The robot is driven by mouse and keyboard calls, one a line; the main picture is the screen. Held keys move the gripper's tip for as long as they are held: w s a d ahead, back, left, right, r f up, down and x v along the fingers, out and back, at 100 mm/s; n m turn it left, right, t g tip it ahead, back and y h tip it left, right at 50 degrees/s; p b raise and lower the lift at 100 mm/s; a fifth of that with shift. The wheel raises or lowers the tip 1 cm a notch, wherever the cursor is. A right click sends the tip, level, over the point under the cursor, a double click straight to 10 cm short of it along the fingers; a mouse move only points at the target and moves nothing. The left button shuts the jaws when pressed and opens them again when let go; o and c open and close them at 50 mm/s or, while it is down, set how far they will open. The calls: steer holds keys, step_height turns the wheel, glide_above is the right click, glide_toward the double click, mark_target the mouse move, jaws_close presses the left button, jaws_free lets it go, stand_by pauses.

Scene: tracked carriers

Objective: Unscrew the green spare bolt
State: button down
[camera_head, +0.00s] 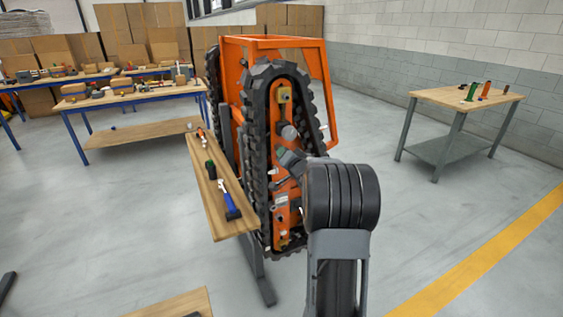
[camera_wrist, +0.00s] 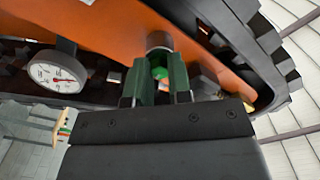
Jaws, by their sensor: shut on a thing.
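The orange tracked carrier (camera_head: 283,190) stands on its side in front of me, its black track (camera_head: 258,130) looping around the orange panel. In the wrist view, my gripper (camera_wrist: 160,82) points at the orange panel (camera_wrist: 110,50). The bright green bolt (camera_wrist: 160,73) shows between its dark green fingers, just below a grey round fitting (camera_wrist: 158,41). My gripper is shut on the bolt; the fingers hide most of it. In the head view, my arm hides the gripper tip and the bolt.
A white dial gauge (camera_wrist: 57,72) sits left of my gripper, close to the panel. A wooden shelf (camera_head: 222,215) with tools stands left of the carrier. A small table (camera_head: 450,98) with tools stands at the right. The floor between (camera_head: 420,220) is clear.

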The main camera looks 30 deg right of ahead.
steer(key=shift+n+b, duration=1.05)
steer(key=shift+n, duration=1.05)
